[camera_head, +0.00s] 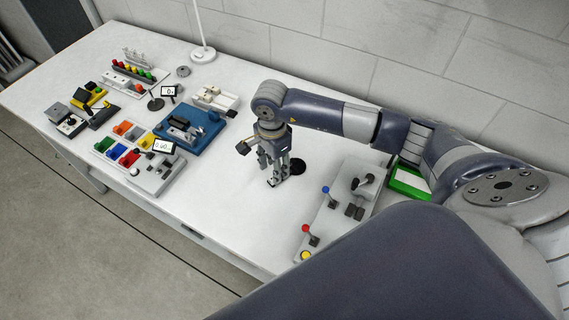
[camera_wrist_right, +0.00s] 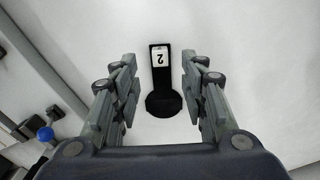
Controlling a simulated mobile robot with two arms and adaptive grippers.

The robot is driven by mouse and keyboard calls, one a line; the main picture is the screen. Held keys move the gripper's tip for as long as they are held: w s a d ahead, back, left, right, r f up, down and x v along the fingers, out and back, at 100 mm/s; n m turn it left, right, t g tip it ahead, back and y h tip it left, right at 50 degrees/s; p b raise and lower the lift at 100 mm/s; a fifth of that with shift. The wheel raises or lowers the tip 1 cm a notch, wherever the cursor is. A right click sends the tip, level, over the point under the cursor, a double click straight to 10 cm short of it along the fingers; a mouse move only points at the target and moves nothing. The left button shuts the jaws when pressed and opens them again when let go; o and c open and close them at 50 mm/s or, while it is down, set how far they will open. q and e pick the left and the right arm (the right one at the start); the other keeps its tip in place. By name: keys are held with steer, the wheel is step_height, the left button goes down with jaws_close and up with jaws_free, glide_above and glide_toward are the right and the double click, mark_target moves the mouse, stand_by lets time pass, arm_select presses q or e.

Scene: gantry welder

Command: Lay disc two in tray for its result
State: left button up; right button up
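Disc two (camera_wrist_right: 164,103) is a flat black round disc with a straight black handle; a white label reading 2 sits on the handle. It lies on the white table. My right gripper (camera_wrist_right: 160,64) is open, its fingers on either side of the handle with gaps, not visibly touching it. In the head view the right gripper (camera_head: 278,177) points down over the table, and the black disc (camera_head: 297,166) shows just behind it. My left gripper is not in view.
A grey panel with coloured knobs (camera_head: 318,225) and a green-framed tray (camera_head: 408,183) are on the right. Table around the disc is clear.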

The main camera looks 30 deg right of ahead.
step_height(320, 180, down, 4)
steer(key=shift+a+r+p, duration=0.15)
steer(key=shift+r+p, duration=0.1)
steer(key=shift+p, duration=0.55)
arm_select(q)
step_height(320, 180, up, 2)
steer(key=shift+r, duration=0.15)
arm_select(e)
steer(key=shift+f, duration=0.4)
steer(key=shift+c, duration=0.6)
jaws_close()
steer(key=shift+r, duration=0.1)
